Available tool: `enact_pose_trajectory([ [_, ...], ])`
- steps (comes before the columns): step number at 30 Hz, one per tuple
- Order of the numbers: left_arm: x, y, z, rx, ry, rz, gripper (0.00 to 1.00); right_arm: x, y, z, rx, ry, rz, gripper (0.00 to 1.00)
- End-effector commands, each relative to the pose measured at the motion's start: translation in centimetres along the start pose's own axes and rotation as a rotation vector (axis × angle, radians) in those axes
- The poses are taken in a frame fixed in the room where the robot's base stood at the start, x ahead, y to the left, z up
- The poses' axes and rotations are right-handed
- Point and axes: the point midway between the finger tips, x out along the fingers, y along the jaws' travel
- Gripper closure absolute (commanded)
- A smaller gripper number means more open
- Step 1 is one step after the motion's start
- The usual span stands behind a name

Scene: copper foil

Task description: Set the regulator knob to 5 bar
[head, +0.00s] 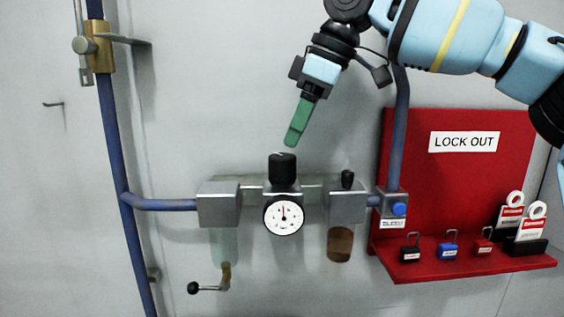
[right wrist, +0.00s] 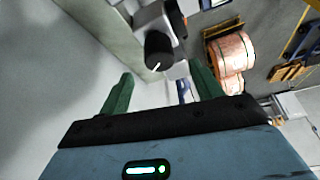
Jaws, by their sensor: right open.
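The black regulator knob (head: 283,169) sits upright on top of the regulator block, above a round white pressure gauge (head: 284,217). The gauge needle points about straight up; its numbers are too small to read. My right gripper (head: 291,142) comes in from the upper right, its green fingers just above the knob and apart from it. In the right wrist view the gripper (right wrist: 160,88) is open and empty, and the knob (right wrist: 159,50) with a white mark shows ahead between and beyond the fingers. My left gripper is not in view.
A small black knob (head: 347,179) tops the unit to the right. A blue pipe (head: 397,135) rises behind my right arm. A red lockout board (head: 400,150) with several padlocks stands at right. Copper coils (right wrist: 230,55) show in the wrist view.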

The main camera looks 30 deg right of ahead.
Motion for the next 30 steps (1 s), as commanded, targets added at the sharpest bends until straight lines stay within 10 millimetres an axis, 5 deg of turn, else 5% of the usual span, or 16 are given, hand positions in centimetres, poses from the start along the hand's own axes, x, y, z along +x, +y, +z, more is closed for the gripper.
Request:
enact_pose_trajectory([
  [15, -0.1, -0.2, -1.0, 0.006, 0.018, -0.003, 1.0, 6.6, 0.0, 0.1, 0.002, -0.001, -0.001, 0.35],
  [27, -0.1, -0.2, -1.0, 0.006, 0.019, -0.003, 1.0, 7.4, 0.0, 0.1, 0.001, 0.0, 0.0, 0.35],
  [30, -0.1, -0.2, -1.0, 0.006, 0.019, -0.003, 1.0, 7.4, 0.0, 0.1, 0.001, 0.0, 0.0, 0.48],
])
